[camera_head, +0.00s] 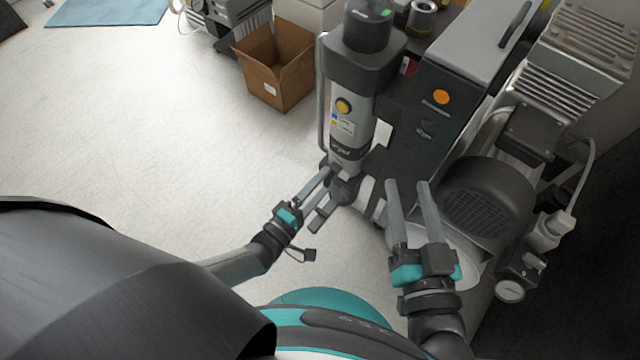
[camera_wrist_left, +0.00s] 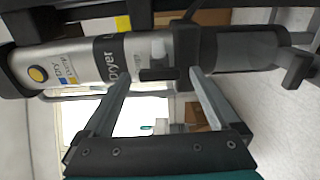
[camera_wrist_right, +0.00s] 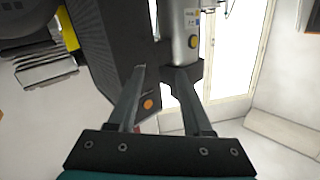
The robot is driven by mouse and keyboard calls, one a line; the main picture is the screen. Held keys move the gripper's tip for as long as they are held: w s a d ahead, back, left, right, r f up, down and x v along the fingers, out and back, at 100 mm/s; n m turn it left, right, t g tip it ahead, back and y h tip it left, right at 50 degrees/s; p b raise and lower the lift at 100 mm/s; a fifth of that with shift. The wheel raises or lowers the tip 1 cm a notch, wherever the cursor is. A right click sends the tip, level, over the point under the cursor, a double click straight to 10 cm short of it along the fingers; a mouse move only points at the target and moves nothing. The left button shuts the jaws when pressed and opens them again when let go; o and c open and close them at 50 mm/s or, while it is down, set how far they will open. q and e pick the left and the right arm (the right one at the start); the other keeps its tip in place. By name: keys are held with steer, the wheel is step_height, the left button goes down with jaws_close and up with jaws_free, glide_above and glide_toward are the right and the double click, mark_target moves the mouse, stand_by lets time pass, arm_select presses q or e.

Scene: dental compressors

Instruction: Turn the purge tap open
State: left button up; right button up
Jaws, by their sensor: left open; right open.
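The grey dryer cylinder (camera_head: 343,120) stands upright, with a dark bowl (camera_head: 345,188) at its lower end. In the left wrist view the cylinder (camera_wrist_left: 85,62) lies sideways. A small dark lever (camera_wrist_left: 158,74) shows there between my left fingertips, and a black handle (camera_wrist_left: 297,70) sits at the bowl's end. I cannot tell for sure which one is the purge tap. My left gripper (camera_head: 321,184) is open beside the cylinder's lower end; contact is unclear. My right gripper (camera_head: 407,184) is open and empty in front of the black cabinet's lower part.
The black cabinet (camera_head: 440,115) stands right of the cylinder. A ribbed motor (camera_head: 488,200) and a pressure gauge (camera_head: 510,291) are at the right. An open cardboard box (camera_head: 277,75) is on the floor behind.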

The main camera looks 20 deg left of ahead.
stand_by(0.3)
arm_select(q)
steer(key=p+v, duration=0.1)
steer(key=v, duration=1.4)
steer(key=shift+s+p, duration=0.15)
steer(key=shift+p, duration=0.25)
arm_select(e)
steer(key=d+f+g, duration=0.1)
steer(key=w+f+g+h, duration=0.1)
steer(key=g, duration=0.1)
steer(key=shift+w+d+n, duration=0.1)
steer(key=shift+d+n, duration=0.3)
arm_select(q)
steer(key=shift+a, duration=0.1)
